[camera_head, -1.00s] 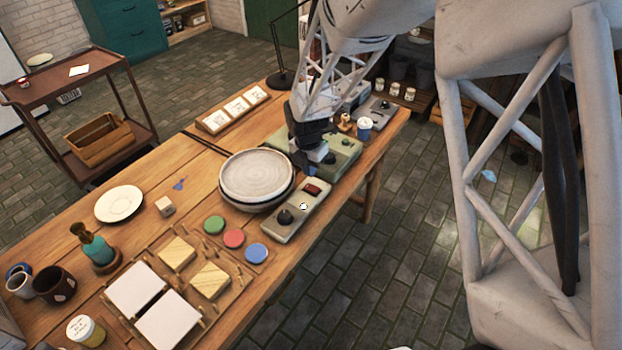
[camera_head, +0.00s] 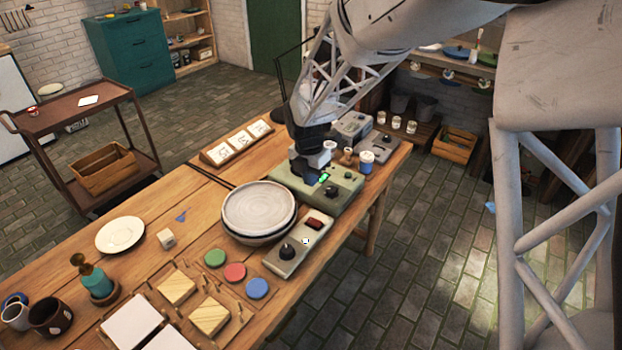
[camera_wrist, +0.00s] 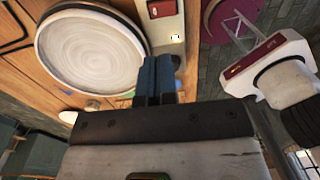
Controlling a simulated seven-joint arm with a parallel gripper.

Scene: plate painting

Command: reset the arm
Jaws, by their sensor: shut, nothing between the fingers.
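My gripper (camera_head: 316,176) hangs at the end of the arm over the green-grey box (camera_head: 346,190) behind the plate. In the wrist view its two blue fingers (camera_wrist: 158,78) are pressed together with nothing between them. The pale round plate (camera_head: 259,205) sits on a dark round support to the left of my gripper. The plate also shows at the upper left of the wrist view (camera_wrist: 90,50). My gripper is apart from the plate. Its exact height above the green-grey box cannot be told.
A grey control box (camera_head: 287,258) with a black knob and red switch stands in front of the plate. Green, red and blue discs (camera_head: 235,272), wood blocks and a white dish (camera_head: 120,235) lie left. A blue-and-white cup (camera_head: 366,162) stands near the gripper.

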